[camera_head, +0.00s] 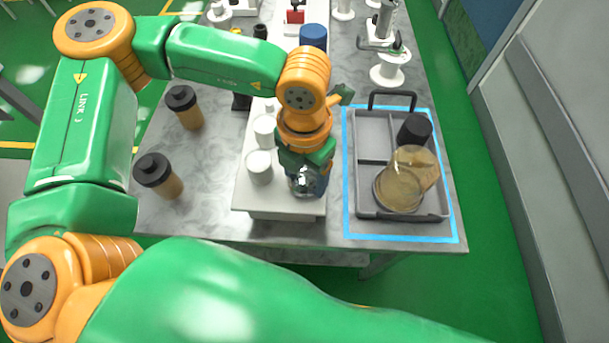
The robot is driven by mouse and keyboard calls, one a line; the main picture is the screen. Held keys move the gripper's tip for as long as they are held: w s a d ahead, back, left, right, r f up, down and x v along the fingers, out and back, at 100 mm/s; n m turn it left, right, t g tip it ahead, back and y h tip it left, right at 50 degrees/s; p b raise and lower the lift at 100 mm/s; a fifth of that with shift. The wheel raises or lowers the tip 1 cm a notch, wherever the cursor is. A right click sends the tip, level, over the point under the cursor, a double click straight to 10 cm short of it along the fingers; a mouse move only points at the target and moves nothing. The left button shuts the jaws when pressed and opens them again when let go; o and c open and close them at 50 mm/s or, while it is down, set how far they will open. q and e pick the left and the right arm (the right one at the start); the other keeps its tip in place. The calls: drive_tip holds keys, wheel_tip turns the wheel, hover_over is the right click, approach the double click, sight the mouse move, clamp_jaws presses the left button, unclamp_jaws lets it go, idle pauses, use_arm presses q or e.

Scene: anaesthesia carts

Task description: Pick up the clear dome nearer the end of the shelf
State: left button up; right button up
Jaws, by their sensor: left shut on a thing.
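A small clear, shiny dome (309,184) is at the near end of the white shelf (272,205). My left gripper (307,174) points down over that end and is shut on the dome. The fingers hide part of it, and I cannot tell whether it still touches the shelf. Any second dome on the shelf is hidden behind my arm or too small to make out. My right gripper is not in view.
White jars (259,167) stand on the shelf's left side. Two black-lidded brown cups (158,175) stand left of it. Other equipment stands farther back.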

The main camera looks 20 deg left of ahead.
sight(307, 173)
use_arm(q)
drive_tip(key=shift+r, duration=0.1)
drive_tip(key=shift+r, duration=0.25)
drive_tip(key=r, duration=0.2)
drive_tip(key=shift+w+d+r+b, duration=0.2)
drive_tip(key=shift+r+b, duration=0.1)
drive_tip(key=shift+b, duration=0.1)
drive_tip(key=w+d+r, duration=0.5)
drive_tip(key=d+r, duration=0.4)
drive_tip(key=d, duration=0.3)
drive_tip(key=shift+w+r, duration=0.35)
drive_tip(key=shift+w, duration=0.05)
